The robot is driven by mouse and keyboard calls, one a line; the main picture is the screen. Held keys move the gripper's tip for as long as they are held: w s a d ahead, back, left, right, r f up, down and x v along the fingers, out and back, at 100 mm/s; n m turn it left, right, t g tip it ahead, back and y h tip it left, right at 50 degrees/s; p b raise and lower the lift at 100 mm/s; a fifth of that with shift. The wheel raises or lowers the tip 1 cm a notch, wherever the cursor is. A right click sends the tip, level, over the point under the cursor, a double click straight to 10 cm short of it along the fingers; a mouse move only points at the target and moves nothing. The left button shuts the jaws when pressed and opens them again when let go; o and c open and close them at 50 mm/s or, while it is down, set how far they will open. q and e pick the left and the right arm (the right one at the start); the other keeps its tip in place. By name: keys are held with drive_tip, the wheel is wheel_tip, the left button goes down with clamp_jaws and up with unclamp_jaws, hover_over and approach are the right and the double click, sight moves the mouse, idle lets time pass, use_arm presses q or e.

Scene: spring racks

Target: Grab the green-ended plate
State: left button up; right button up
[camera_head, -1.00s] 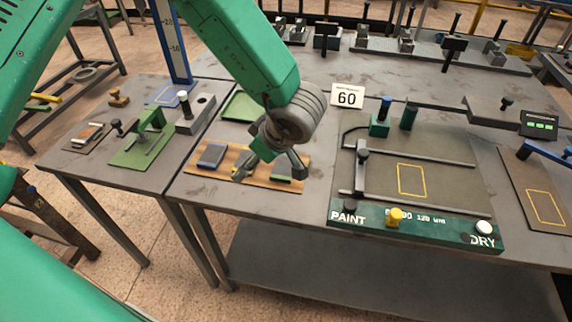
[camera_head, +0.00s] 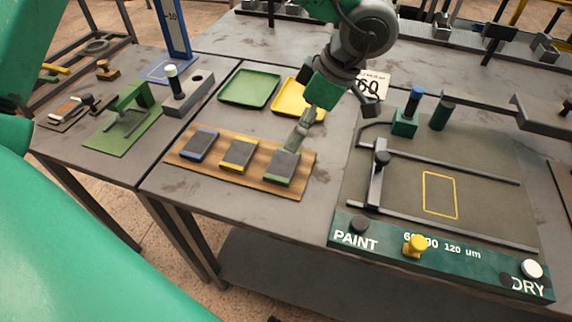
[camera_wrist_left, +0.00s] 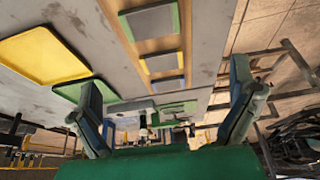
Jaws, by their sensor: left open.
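The green-ended plate (camera_head: 281,166) is a dark grey plate with a green end. It lies flat at the right end of a wooden board (camera_head: 233,181), beside a yellow-ended plate (camera_head: 239,153) and a blue-ended plate (camera_head: 200,144). My left gripper (camera_head: 299,138) is above and just behind the green-ended plate, its fingers partly overlapping it in the head view. In the left wrist view the gripper (camera_wrist_left: 165,85) is open with nothing between its fingers. The green-ended plate (camera_wrist_left: 150,21) shows there beyond the fingers, near the top edge. My right gripper is not in view.
A green tray (camera_head: 249,87) and a yellow tray (camera_head: 290,106) lie behind the board. A paint fixture (camera_head: 440,240) with rails and knobs stands to the right. A grey block (camera_head: 190,100) and a green stand (camera_head: 125,125) are at left.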

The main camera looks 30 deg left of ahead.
sight(282, 163)
use_arm(q)
drive_tip(key=f, duration=0.2)
drive_tip(key=f+b, duration=0.1)
drive_tip(key=f, duration=0.4)
drive_tip(key=shift+w+d, duration=0.2)
drive_tip(key=shift+d, duration=0.05)
drive_tip(key=a+f+b, duration=0.1)
drive_tip(key=a+f, duration=0.2)
drive_tip(key=a, duration=0.1)
drive_tip(key=shift+f, duration=0.35)
wheel_tip(282, 163, down, 3)
drive_tip(key=shift+d+f, duration=0.1)
drive_tip(key=shift+d, duration=0.25)
drive_tip(key=shift+a+f, duration=0.1)
drive_tip(key=shift+a, duration=0.45)
drive_tip(key=c, duration=1.3)
drive_tip(key=shift+a, duration=0.15)
drive_tip(key=c, duration=0.3)
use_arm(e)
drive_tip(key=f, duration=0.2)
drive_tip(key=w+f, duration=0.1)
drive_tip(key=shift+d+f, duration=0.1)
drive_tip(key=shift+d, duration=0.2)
